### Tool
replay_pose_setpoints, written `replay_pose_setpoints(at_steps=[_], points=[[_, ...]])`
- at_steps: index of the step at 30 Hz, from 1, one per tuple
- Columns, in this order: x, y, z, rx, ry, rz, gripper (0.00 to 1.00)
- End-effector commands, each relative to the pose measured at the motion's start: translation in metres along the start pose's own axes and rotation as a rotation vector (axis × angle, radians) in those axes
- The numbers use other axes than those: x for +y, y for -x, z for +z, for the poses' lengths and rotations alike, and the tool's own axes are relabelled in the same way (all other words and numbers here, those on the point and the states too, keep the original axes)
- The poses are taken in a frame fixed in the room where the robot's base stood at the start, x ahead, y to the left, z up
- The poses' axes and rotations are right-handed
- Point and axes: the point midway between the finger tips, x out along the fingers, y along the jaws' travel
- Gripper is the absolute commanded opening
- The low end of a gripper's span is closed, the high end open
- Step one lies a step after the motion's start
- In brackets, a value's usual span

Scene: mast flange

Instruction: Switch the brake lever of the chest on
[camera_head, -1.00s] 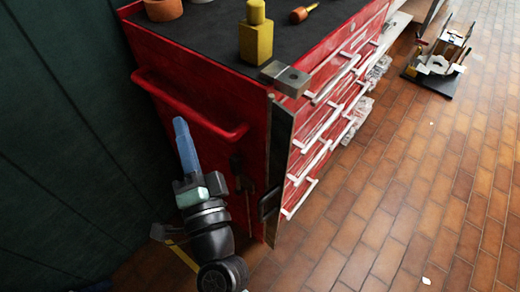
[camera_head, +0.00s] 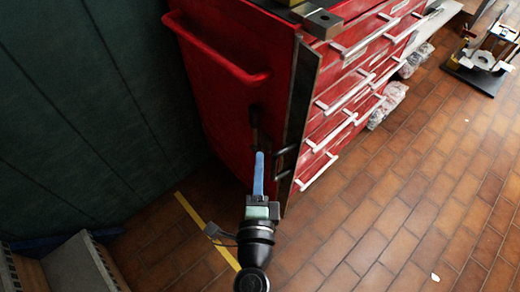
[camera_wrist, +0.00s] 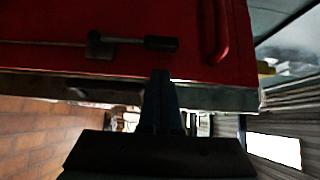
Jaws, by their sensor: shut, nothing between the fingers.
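The red chest (camera_head: 225,75) stands in the upper middle of the head view, its side panel facing me. The brake lever (camera_head: 255,118) is a dark handle low on that panel. In the wrist view the lever (camera_wrist: 160,43) lies sideways, a black grip on a thin rod through a small bracket (camera_wrist: 100,45). My gripper (camera_head: 259,157), with blue fingers, is shut and empty, its tips just below the lever in the head view. In the wrist view the fingertips (camera_wrist: 160,76) point at the panel edge beside the grip. I cannot tell whether they touch.
A red push handle (camera_head: 215,50) juts from the panel above. A dark latch-like part (camera_head: 285,155) sits at the chest's front corner. White drawer handles (camera_head: 318,172) stick out to the right. A green wall (camera_head: 75,110) closes the left; tiled floor (camera_head: 400,220) is open at right.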

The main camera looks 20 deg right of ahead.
Motion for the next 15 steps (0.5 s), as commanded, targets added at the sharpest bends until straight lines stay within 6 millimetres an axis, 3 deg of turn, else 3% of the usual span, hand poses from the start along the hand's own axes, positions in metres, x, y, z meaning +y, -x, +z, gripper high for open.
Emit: replay_pose_setpoints(at_steps=[15], points=[[-0.001,-0.078,-0.001,0.001,0.002,-0.002,0.0]])
